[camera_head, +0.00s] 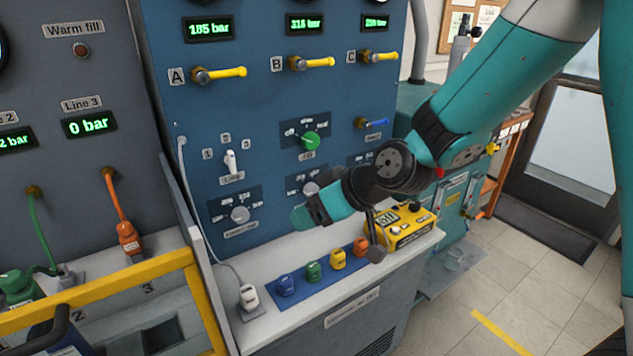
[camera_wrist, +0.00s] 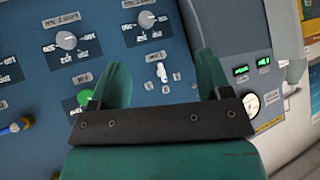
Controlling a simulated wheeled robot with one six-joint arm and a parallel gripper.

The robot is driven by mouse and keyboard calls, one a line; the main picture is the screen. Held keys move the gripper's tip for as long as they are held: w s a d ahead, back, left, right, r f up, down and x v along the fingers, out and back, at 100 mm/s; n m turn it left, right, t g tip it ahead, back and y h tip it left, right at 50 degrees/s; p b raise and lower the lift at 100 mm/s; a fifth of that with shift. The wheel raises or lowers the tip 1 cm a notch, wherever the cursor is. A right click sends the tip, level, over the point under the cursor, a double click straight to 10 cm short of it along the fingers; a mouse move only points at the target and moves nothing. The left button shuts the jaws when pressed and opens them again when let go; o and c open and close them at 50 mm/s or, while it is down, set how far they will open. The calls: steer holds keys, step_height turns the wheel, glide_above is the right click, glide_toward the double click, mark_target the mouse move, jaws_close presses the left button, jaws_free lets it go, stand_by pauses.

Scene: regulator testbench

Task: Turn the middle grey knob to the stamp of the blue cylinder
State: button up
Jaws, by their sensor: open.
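The middle grey knob (camera_head: 311,188) sits on the blue panel below the green knob (camera_head: 310,141), its dial partly behind my gripper. In the wrist view, where the panel appears upside down, the middle grey knob (camera_wrist: 66,40) is at the upper left, left of both fingers. Its dial numbers and setting are too small to read. My gripper (camera_head: 303,214) is open and empty in front of the panel; in the wrist view its spread fingers (camera_wrist: 160,66) frame the white toggle area. A dark blue shape (camera_head: 58,338) shows at the lower left; I cannot tell if it is the cylinder. No stamp is legible.
Another grey knob (camera_head: 240,214) is lower left, below a white switch (camera_head: 231,161). Yellow-handled valves (camera_head: 219,73) project above. The ledge carries a blue mat (camera_head: 318,277) with small coloured items and a yellow box (camera_head: 402,231). A yellow-framed rack (camera_head: 110,285) stands left.

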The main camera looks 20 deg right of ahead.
steer(key=w+d+f+m+t+h+p, duration=0.1)
steer(key=w+d+f+t, duration=0.1)
steer(key=w, duration=0.2)
steer(key=w+d+f+t+p, duration=0.1)
steer(key=w+d+f+t, duration=0.1)
steer(key=w+d, duration=0.1)
steer(key=t+h+p, duration=0.1)
steer(key=t+h, duration=0.2)
glide_toward(314, 192)
steer(key=shift+m, duration=0.4)
steer(key=p+x, duration=0.6)
steer(key=x, duration=0.3)
steer(key=shift+w+a+f, duration=0.1)
steer(key=shift+w, duration=0.1)
steer(key=c, duration=0.9)
steer(key=shift+f+b, duration=0.1)
steer(key=shift+b, duration=0.2)
